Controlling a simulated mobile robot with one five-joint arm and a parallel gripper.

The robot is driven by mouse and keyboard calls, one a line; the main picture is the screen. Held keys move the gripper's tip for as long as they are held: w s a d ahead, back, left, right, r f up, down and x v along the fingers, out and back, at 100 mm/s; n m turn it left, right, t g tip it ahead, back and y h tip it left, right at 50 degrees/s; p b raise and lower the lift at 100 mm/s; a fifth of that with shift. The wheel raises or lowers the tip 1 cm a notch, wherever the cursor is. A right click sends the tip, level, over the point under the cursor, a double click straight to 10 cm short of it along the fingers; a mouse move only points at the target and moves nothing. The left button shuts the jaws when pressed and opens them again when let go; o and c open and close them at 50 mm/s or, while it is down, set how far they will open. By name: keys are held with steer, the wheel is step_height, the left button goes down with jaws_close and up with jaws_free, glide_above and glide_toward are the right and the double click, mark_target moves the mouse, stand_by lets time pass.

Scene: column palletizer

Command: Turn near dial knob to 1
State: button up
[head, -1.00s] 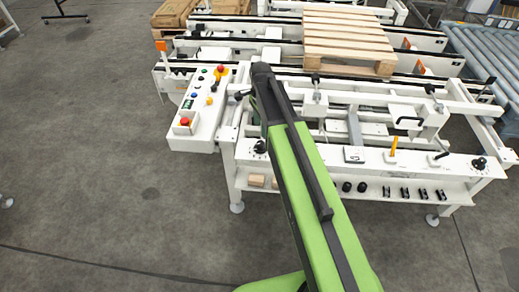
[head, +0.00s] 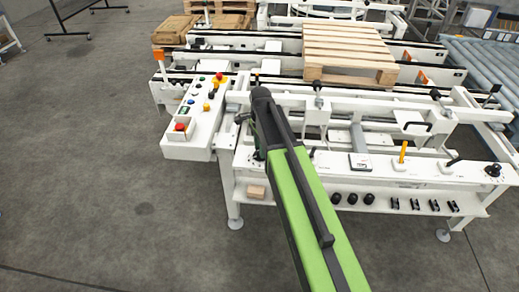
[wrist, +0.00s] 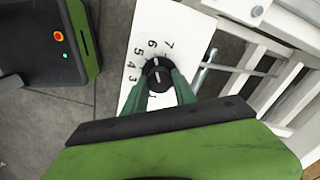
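The near dial knob (wrist: 157,76) is black with white marks, on a white panel (wrist: 137,52) with numbers around it. The 1 shows below the knob, and 3 to 7 run up the left and over the top. In the head view my arm (head: 312,205) covers most of this knob and my gripper.
A control box (head: 187,150) with coloured buttons stands left of the panel. Another black knob (head: 492,170) is at the panel's right end, with a yellow lever (head: 402,152) between. A pallet (head: 350,52) lies on the conveyor behind. Open floor is at left.

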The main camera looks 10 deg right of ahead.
jaws_close()
